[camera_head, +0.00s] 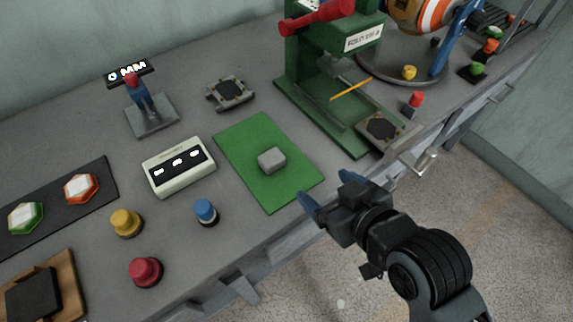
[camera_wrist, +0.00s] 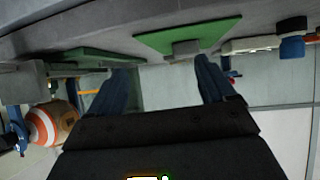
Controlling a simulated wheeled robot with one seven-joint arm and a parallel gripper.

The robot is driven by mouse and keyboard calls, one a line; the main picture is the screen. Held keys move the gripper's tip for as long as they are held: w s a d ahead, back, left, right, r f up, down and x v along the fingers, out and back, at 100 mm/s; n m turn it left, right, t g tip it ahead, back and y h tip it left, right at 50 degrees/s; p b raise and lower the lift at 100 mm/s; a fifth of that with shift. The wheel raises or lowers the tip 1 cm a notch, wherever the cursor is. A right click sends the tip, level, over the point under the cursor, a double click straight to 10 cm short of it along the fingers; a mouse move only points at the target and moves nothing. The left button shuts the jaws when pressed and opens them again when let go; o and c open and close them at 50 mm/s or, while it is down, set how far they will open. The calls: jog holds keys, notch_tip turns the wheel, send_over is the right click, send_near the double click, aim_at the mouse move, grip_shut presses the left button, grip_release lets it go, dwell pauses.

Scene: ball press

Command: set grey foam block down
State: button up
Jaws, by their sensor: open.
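The grey foam block (camera_head: 271,160) rests on a green mat (camera_head: 252,137) on the bench, close to the mat's middle. In the wrist view the block (camera_wrist: 186,48) lies beyond my fingertips, at the near edge of the green mat (camera_wrist: 205,33) as seen there. My gripper (camera_head: 328,192) is off to the right of the block and mat, over the front edge of the bench. Its fingers (camera_wrist: 163,80) are spread wide with nothing between them. The gripper is apart from the block.
A green press (camera_head: 350,146) with a red handle stands behind my gripper. A white display box (camera_head: 178,167) and a blue button (camera_head: 205,211) are left of the mat. Yellow (camera_head: 126,222) and red (camera_head: 145,271) buttons stand further left. Floor lies right of the bench.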

jog(key=n+g+y, duration=0.1)
send_near(274, 159)
jog(key=shift+b+x, duration=0.45)
jog(key=shift+x, duration=4.3)
jog(key=shift+s+f, duration=0.1)
jog(key=shift+c, duration=0.5)
jog(key=c, duration=1)
